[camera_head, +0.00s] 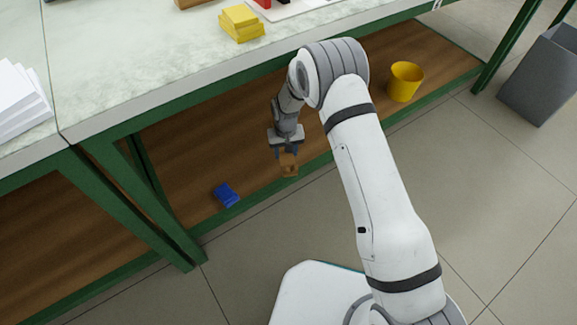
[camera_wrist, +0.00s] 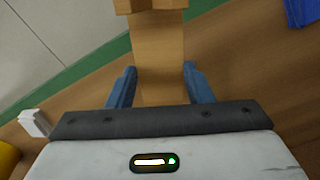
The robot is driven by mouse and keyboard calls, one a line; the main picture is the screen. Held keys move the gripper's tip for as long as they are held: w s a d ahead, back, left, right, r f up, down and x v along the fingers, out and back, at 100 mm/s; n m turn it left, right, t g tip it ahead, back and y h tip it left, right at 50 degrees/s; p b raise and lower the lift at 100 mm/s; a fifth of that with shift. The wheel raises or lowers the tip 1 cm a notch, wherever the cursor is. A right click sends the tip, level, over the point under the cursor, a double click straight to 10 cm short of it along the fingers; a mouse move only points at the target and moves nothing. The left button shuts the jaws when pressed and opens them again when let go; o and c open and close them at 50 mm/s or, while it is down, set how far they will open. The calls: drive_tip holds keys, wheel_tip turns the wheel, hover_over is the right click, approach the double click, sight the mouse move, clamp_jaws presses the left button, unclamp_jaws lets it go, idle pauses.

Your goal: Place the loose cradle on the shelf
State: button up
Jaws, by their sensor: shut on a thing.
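The cradle is a small light-brown wooden piece (camera_head: 289,165). In the wrist view the cradle (camera_wrist: 158,50) runs up from between my fingers to a wider end at the top edge. My gripper (camera_head: 286,152) is shut on it, with blue fingers on either side in the wrist view (camera_wrist: 160,88). The brown wooden shelf (camera_head: 330,135) is the low board under the bench, with a green front edge. The cradle is over the shelf near that edge. I cannot tell whether it touches the board.
A blue object (camera_head: 225,194) lies on the shelf to the left, and a yellow bucket (camera_head: 404,82) stands to the right. The bench top (camera_head: 150,50) overhangs the shelf and holds yellow blocks (camera_head: 240,22). A green leg (camera_head: 150,205) stands at left. A grey bin (camera_head: 545,75) is on the floor.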

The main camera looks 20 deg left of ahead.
wheel_tip(320, 180, down, 10)
drive_tip(key=b, duration=0.4)
drive_tip(key=shift+w, duration=0.1)
drive_tip(key=shift+f, duration=0.2)
drive_tip(key=o, duration=1)
drive_tip(key=shift+r, duration=0.1)
drive_tip(key=shift+r, duration=0.1)
